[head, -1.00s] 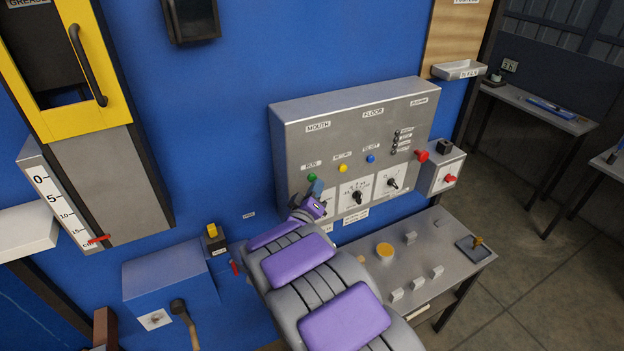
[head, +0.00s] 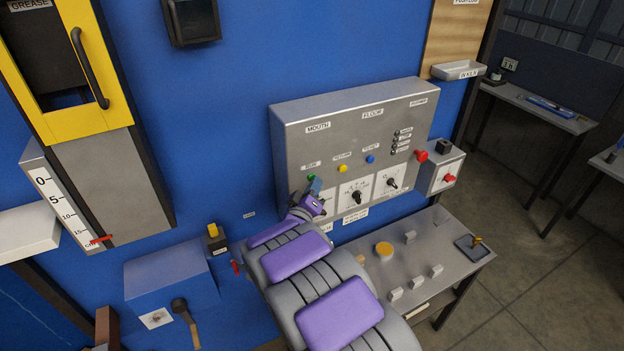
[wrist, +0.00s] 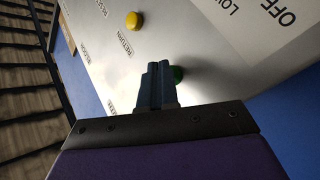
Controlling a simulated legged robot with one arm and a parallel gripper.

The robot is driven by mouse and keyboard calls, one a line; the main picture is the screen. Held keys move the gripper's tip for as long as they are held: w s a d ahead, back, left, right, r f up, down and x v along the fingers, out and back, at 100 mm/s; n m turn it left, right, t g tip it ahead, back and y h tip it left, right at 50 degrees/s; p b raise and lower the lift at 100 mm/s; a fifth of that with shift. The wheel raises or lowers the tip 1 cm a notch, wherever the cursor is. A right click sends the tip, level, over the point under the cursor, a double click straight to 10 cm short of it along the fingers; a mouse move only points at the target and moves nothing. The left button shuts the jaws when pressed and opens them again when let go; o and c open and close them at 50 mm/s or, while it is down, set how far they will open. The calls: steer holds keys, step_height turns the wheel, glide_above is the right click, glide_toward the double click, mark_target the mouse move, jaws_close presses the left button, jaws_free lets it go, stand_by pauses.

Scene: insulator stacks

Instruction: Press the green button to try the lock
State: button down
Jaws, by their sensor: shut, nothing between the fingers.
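The green button (head: 311,177) sits at the left of a row of buttons on the grey control panel (head: 345,128). It also shows in the wrist view (wrist: 178,74), partly hidden behind my fingers. My gripper (head: 316,187) is shut and empty, its fingertips just below and beside the green button in the head view. In the wrist view the shut fingers (wrist: 156,70) overlap the button's left side. I cannot tell whether they touch it.
A yellow button (head: 342,168) and a blue button (head: 370,160) are to the right on the panel, above dial plates. A red knob (head: 421,156) is at the panel's right edge. A metal table (head: 450,262) stands below. Bare blue wall lies left of the panel.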

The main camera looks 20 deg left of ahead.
steer(key=shift+s+d, duration=0.1)
steer(key=shift+d, duration=0.05)
steer(key=shift+s+d, duration=0.5)
steer(key=shift+d, duration=0.05)
steer(key=s+d+b, duration=0.1)
steer(key=s+d, duration=0.2)
steer(key=shift+s+d, duration=0.1)
steer(key=shift+d, duration=0.3)
stand_by(0.4)
stand_by(0.6)
